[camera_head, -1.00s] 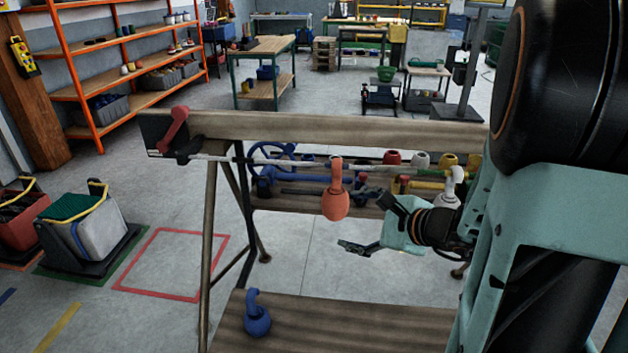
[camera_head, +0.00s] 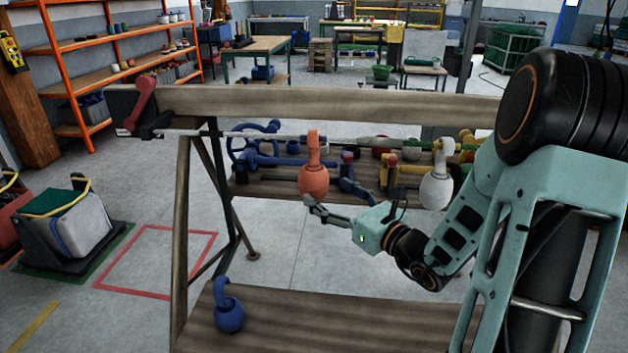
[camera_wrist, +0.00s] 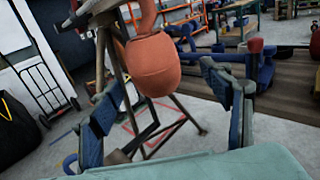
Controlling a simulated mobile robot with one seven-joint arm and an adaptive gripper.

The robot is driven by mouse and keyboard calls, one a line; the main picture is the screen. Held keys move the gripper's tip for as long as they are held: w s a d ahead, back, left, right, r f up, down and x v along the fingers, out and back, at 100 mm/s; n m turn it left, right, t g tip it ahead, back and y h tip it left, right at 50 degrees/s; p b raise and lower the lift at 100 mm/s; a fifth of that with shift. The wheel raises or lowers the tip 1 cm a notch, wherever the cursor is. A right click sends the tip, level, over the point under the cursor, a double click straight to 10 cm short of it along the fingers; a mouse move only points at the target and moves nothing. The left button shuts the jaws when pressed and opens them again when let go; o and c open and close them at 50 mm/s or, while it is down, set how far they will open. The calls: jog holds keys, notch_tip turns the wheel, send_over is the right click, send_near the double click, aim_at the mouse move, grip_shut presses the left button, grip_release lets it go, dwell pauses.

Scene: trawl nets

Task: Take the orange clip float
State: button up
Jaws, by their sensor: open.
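The orange clip float (camera_head: 314,181) hangs by its hook from the horizontal line (camera_head: 225,134) under the wooden beam. My gripper (camera_head: 328,190) is just below and to the right of it in the head view, its fingers pointing toward it. In the wrist view the float's round body (camera_wrist: 152,66) shows large in the upper middle, ahead of my open gripper (camera_wrist: 168,98). One finger is on each side of it in the picture, with nothing held. The float's hook runs out of the top of that view.
A white clip float (camera_head: 436,188) hangs farther right on the same line. A blue clip float (camera_head: 229,315) sits on the lower board (camera_head: 300,325). The wooden beam (camera_head: 300,101) runs above the line. Blue, red and yellow items crowd a shelf behind.

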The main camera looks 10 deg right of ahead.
aim_at(313, 181)
jog(key=x, duration=0.3)
jog(key=r+x, duration=0.1)
jog(key=x, duration=0.1)
jog(key=shift+w+a+b, duration=0.1)
jog(key=shift+a+b, duration=0.2)
jog(key=shift+a, duration=0.15)
jog(key=shift+c, duration=0.4)
jog(key=c, duration=1.2)
